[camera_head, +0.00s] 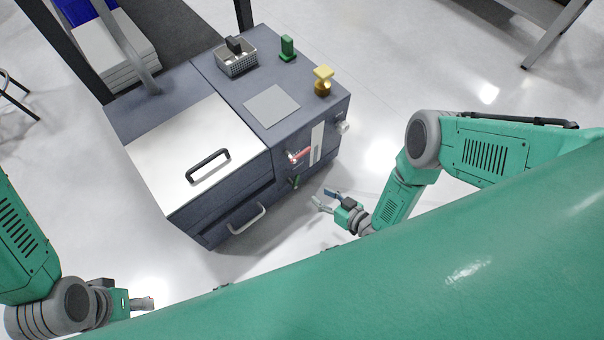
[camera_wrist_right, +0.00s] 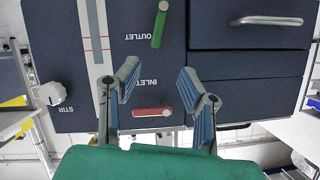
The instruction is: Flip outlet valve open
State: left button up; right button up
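The outlet valve has a green handle (camera_wrist_right: 160,24) beside the upside-down OUTLET label; in the right wrist view it runs nearly up and down, slightly tilted. It shows small in the head view (camera_head: 295,182). The inlet valve's red handle (camera_wrist_right: 152,112) lies sideways by the INLET label, and also shows in the head view (camera_head: 300,156). My right gripper (camera_head: 325,198) is open and empty in front of the panel. In the wrist view its fingers (camera_wrist_right: 158,82) are spread, with the green handle beyond their tips. My left gripper (camera_head: 145,303) is far from the cabinet; its opening is unclear.
The dark cabinet (camera_head: 225,215) has a white lid with a black handle (camera_head: 208,165) and a drawer handle (camera_head: 247,219). A basket (camera_head: 236,60), a green piece (camera_head: 287,48) and a yellow-topped piece (camera_head: 323,80) stand on top. A white STIR knob (camera_wrist_right: 52,94) sticks out of the panel.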

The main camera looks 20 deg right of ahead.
aim_at(298, 179)
jog(key=b+x, duration=0.2)
jog(key=x, duration=0.4)
jog(key=b+x, duration=0.3)
jog(key=x, duration=0.3)
jog(key=shift+d+f, duration=0.2)
jog(key=shift+w+a+b, duration=0.2)
jog(key=shift+w+b, duration=0.2)
jog(key=shift+w, duration=0.05)
jog(key=shift+d, duration=0.1)
